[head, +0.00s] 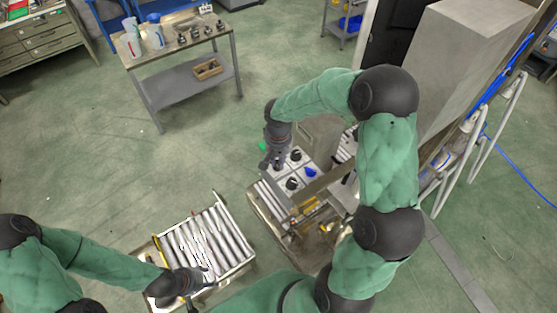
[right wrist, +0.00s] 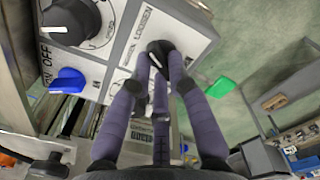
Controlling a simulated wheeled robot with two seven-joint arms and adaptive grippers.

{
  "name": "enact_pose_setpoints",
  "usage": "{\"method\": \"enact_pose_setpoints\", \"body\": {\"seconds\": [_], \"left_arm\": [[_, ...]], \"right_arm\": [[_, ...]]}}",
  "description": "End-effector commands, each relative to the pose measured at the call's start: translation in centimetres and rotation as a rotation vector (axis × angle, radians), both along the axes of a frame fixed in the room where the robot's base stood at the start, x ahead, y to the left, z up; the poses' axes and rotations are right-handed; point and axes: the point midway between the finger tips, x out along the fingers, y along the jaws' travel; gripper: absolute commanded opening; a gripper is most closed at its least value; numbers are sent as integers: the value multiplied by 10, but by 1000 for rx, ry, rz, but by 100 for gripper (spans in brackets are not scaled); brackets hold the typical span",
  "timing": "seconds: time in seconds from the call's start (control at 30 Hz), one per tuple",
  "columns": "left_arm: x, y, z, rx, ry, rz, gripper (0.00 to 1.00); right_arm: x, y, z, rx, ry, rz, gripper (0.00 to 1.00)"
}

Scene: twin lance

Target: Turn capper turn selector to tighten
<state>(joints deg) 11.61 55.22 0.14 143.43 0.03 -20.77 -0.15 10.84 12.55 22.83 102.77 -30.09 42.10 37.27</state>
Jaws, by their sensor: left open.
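The turn selector (right wrist: 158,46) is a small black knob on the capper's pale grey panel (right wrist: 120,48) in the right wrist view, with the word LOOSEN printed above it. My right gripper (right wrist: 160,57) has its fingertips close on both sides of this knob and looks shut on it; the fingers hide part of it and part of the lettering. In the head view my right gripper (head: 270,164) is at the far left corner of the capper panel (head: 299,156). My left gripper (head: 208,278) is open and empty above the roller conveyor (head: 183,240).
A metal table (head: 190,85) stands at the back left. The green floor between is clear.

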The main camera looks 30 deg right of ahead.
Motion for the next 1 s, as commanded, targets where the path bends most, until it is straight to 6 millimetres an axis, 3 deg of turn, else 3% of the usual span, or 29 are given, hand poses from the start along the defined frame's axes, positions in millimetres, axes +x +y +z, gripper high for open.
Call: {"method": "enact_pose_setpoints", "body": {"seconds": [0.47,1.0], "left_arm": [[0,0,-4,0,0,0,54],[0,0,-9,0,0,0,54]], "right_arm": [[2,0,0,-1,-4,125,0],[5,2,0,-2,-5,611,0]]}}
